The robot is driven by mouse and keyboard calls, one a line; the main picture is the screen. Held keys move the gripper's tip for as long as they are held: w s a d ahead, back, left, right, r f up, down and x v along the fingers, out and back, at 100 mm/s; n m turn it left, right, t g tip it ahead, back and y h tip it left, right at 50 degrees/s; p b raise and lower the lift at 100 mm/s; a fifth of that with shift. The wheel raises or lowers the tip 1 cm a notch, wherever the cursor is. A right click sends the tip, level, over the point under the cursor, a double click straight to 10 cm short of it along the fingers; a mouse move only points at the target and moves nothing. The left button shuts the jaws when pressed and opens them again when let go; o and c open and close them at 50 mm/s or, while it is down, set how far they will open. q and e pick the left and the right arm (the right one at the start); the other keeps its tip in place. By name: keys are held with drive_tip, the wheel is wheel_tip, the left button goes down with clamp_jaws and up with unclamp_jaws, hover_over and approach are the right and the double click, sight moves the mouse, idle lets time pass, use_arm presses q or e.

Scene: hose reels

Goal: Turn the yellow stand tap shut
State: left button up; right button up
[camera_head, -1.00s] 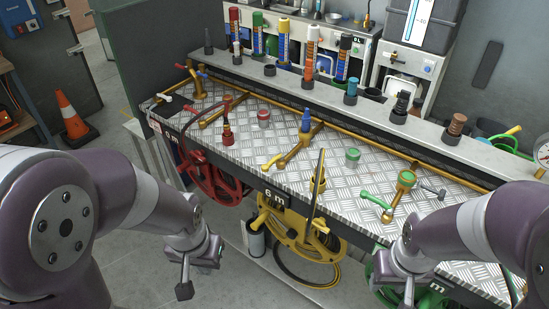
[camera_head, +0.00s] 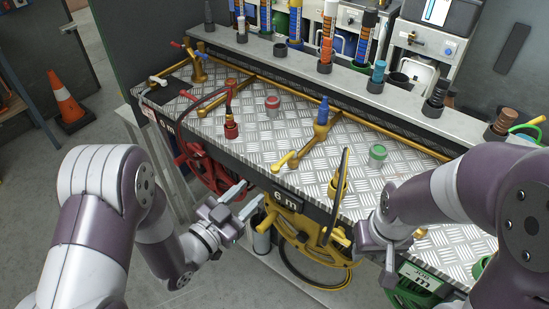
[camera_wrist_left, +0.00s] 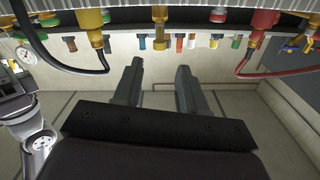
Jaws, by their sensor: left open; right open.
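The yellow stand tap is a brass body (camera_head: 319,132) on the bench with a blue top fitting (camera_head: 323,111). Its yellow lever (camera_head: 284,161) points toward the bench's front edge. My left gripper (camera_head: 249,195) is open and empty, in front of the bench edge, below and left of the lever and not touching it. Its two open fingers also show in the left wrist view (camera_wrist_left: 159,85), with nothing between them. My right gripper (camera_head: 380,255) is open, in front of the bench to the right of the yellow reel; its fingertips show only in part.
The yellow hose reel (camera_head: 308,240) hangs under the bench front, with a red reel (camera_head: 203,165) to its left. A black hose loop (camera_head: 340,190) rises beside the yellow reel.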

sight(272, 172)
use_arm(q)
drive_tip(key=p+x, duration=0.1)
drive_tip(key=x, duration=1.1)
drive_tip(key=shift+w+d, duration=0.1)
clamp_jaws()
